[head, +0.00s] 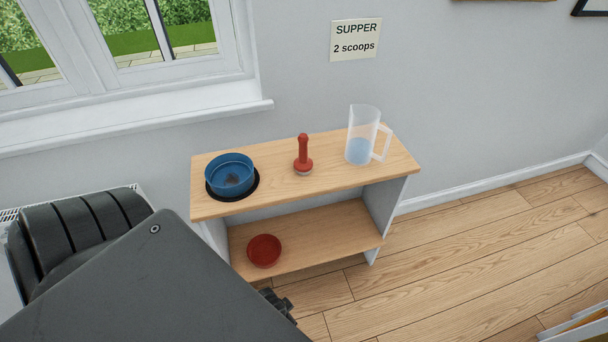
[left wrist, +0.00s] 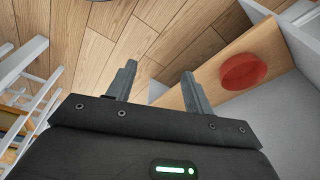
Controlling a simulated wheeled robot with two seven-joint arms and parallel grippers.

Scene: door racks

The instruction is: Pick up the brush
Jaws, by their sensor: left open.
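The brush (head: 303,156) stands upright on the top board of the wooden shelf unit (head: 270,192), red handle up, its pale base on the wood. It is between a blue bowl and a clear jug, touching neither. In the head view my dark arm covers the lower left, and only a small part of the left gripper (head: 279,304) shows, below and in front of the unit, apart from the brush. The brush is not in the left wrist view.
The blue bowl (head: 229,172) sits on a black round base. The clear jug (head: 361,136) holds some blue stuff. A red bowl (head: 264,250) is on the lower shelf, also in the left wrist view (left wrist: 243,70). White racks (left wrist: 32,75) stand at left there.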

